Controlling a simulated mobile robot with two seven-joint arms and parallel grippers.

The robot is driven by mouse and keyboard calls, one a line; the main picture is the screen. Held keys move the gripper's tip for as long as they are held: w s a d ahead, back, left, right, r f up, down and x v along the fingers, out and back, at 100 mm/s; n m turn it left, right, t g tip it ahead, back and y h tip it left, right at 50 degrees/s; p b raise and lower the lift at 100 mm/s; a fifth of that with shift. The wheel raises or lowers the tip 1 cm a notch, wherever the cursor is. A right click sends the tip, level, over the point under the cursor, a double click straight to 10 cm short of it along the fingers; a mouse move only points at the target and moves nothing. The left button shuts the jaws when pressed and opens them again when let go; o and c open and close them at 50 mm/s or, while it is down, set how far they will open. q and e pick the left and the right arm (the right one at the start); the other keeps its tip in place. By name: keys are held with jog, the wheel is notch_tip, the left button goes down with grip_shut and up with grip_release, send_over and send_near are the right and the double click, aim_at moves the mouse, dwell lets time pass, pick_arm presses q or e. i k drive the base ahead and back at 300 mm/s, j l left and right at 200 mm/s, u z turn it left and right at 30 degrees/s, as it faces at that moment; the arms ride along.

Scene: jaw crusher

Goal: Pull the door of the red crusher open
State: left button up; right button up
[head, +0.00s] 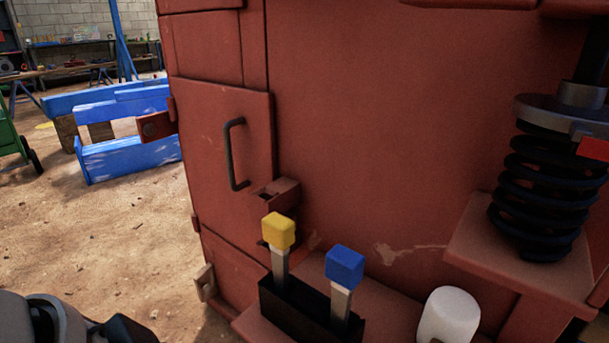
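The red crusher (345,125) fills the middle and right of the head view. Its door (202,145) is a red panel on the left part of the body, and it looks shut against the frame. A dark vertical bar handle (230,155) is fixed near the door's right edge. A grey and black part at the bottom left corner looks like part of my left arm; its fingertips are not visible. It is apart from the handle, below and to the left. My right gripper is not in view.
Yellow-topped (278,231) and blue-topped (344,265) levers stand in front of the crusher beside a white rounded cap (449,315). A black coil spring (542,200) sits at right. Blue beams (130,155) lie behind left. The dirt floor (110,240) left of the door is open.

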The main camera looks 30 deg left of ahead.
aim_at(227, 133)
jog(key=u, duration=1.5)
